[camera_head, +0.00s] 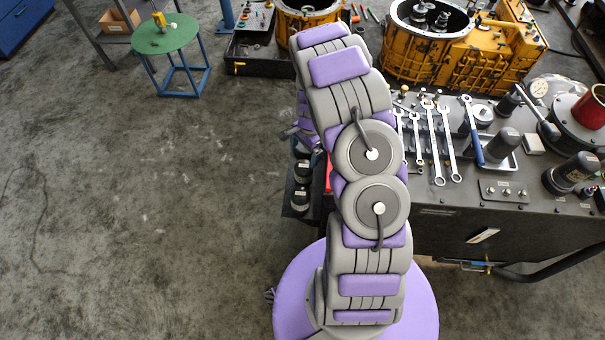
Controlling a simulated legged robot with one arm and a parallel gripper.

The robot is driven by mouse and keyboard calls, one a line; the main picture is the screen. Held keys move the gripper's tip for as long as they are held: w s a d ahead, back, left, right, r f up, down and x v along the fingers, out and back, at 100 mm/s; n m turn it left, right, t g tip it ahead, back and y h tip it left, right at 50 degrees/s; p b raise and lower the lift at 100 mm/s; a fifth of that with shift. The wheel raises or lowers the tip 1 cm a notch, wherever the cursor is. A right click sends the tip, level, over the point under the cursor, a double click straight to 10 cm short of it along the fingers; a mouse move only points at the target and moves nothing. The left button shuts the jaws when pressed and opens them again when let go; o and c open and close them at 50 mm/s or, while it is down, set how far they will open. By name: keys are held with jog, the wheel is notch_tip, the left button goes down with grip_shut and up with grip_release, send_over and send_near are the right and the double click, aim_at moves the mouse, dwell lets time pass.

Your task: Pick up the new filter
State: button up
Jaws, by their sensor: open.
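Two dark cylinders with pale labels stand on a narrow side shelf at the left of the workbench: a far one (303,171) and a near one (295,202). They look like filters, but the labels are too small to read, so I cannot tell which is the new filter. My gripper (298,134) is partly hidden behind my arm, just beyond the far cylinder in the picture. It is open. I see nothing held in it, and I cannot tell whether it touches the cylinder.
The workbench (450,222) holds several wrenches (446,142), dark cylindrical parts (572,172) and a red part (592,108). Yellow transmission housings (425,50) stand behind it. A green stool (166,36) stands at the upper left. The floor at the left is clear.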

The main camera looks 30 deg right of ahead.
aim_at(304, 165)
jog(key=f, duration=0.2)
jog(key=f+b, duration=0.1)
jog(key=f, duration=0.5)
jog(key=shift+d, duration=0.3)
jog(key=f, duration=0.2)
jog(key=a+f+b, duration=0.1)
jog(key=shift+a+f+b, duration=0.15)
jog(key=shift+f+b, duration=0.15)
jog(key=shift+f, duration=0.45)
jog(key=shift+d, duration=0.2)
jog(key=shift+c, duration=0.3)
jog(key=shift+c, duration=0.7)
jog(key=shift+a, duration=0.15)
jog(key=c, duration=1.2)
